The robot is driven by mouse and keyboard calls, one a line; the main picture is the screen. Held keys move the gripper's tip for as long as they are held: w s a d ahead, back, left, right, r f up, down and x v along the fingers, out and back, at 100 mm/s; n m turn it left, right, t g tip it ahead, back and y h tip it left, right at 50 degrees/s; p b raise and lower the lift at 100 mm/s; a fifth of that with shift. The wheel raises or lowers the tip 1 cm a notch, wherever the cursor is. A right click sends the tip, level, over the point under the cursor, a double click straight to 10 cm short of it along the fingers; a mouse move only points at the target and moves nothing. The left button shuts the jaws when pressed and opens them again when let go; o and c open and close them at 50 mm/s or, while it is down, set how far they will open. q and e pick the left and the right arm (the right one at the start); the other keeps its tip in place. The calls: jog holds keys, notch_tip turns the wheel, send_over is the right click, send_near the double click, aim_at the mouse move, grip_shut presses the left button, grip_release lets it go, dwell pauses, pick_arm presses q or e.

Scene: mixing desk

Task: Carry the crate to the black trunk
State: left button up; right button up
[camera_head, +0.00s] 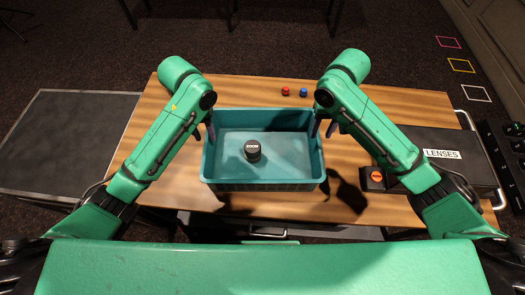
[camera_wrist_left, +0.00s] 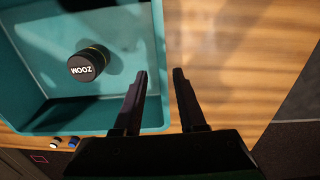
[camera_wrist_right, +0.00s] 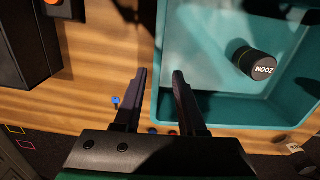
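The teal crate (camera_head: 262,185) sits on the wooden desk, with a black lens marked ZOOM (camera_head: 252,150) standing inside. My left gripper (camera_head: 210,132) is at the crate's left wall and my right gripper (camera_head: 323,128) at its right wall. In the left wrist view the fingers (camera_wrist_left: 160,72) are apart, with the crate wall (camera_wrist_left: 157,45) between them. In the right wrist view the fingers (camera_wrist_right: 159,72) are also apart, either side of the other wall (camera_wrist_right: 160,30). Contact with the walls is not clear. The black trunk (camera_head: 70,140), dark and flat-topped with a metal edge, stands left of the desk.
A black case labelled LENSES (camera_head: 445,154) lies on the desk's right side, near a small box with an orange top (camera_head: 376,177). A red knob (camera_head: 285,91) and a blue knob (camera_head: 303,92) are behind the crate. The trunk's top looks bare.

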aim_at(214, 157)
pick_arm(q)
notch_tip(214, 157, down, 12)
jog(key=shift+r, duration=0.25)
pick_arm(e)
notch_tip(214, 157, down, 11)
jog(key=shift+f, duration=0.2)
pick_arm(q)
jog(key=shift+s, duration=0.1)
pick_arm(e)
jog(key=shift+s, duration=0.1)
pick_arm(q)
grip_shut()
pick_arm(e)
grip_shut()
pick_arm(q)
jog(key=shift+r, duration=0.15)
pick_arm(e)
jog(key=shift+r, duration=0.1)
